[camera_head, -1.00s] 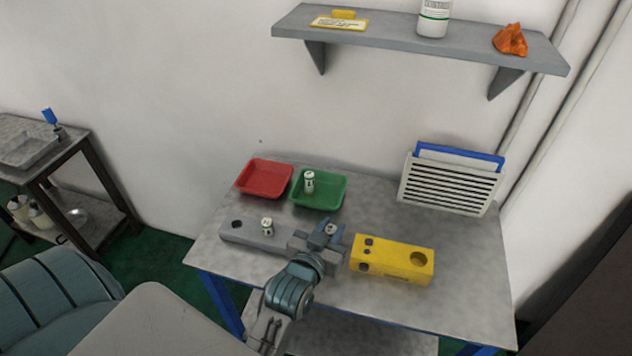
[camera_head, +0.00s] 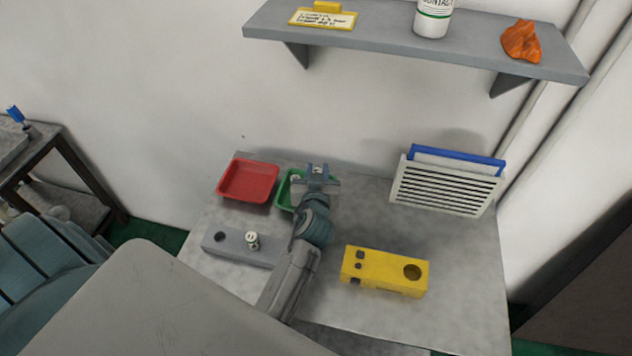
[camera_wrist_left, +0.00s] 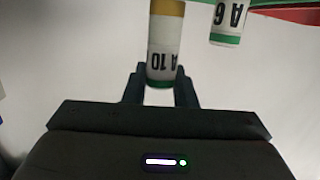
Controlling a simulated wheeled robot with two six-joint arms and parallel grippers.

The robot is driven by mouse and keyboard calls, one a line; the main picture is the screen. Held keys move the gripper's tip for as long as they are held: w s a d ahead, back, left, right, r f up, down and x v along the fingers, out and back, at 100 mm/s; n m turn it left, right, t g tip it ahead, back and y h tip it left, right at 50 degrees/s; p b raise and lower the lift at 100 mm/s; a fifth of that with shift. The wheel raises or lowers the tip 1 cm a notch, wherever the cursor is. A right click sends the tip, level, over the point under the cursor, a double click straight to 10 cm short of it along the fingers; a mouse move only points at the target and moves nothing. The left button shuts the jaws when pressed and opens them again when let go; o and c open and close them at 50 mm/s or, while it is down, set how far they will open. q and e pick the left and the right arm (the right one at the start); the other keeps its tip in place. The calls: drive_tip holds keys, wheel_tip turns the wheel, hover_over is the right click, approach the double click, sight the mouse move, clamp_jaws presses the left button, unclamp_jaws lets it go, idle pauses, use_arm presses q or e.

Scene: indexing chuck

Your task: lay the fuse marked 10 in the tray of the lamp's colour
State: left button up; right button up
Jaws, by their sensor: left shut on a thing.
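My left gripper (camera_head: 317,170) is over the right part of the green tray (camera_head: 282,193), and my arm hides much of the tray. In the left wrist view it is shut on a white fuse (camera_wrist_left: 163,52) marked 10 A, with an ochre band at one end and a green band at the other. Another fuse, marked 6 A (camera_wrist_left: 229,25), shows beside it, apart from the fingers; a pale end in the green tray seems to be this one. The red tray (camera_head: 248,181) looks empty. I cannot make out a lamp. My right gripper is not in view.
A grey block (camera_head: 232,247) with an empty hole has a fuse (camera_head: 252,240) standing in it. A yellow block (camera_head: 385,270) with several holes is at the right. A slatted panel (camera_head: 445,187) stands behind. A shelf (camera_head: 400,52) hangs above the table.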

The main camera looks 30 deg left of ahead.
use_arm(q)
wheel_tip(320, 180, down, 4)
drive_tip(key=shift+f, duration=0.1)
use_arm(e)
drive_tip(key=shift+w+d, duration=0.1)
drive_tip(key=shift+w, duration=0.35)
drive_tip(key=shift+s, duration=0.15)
use_arm(q)
drive_tip(key=o, duration=1)
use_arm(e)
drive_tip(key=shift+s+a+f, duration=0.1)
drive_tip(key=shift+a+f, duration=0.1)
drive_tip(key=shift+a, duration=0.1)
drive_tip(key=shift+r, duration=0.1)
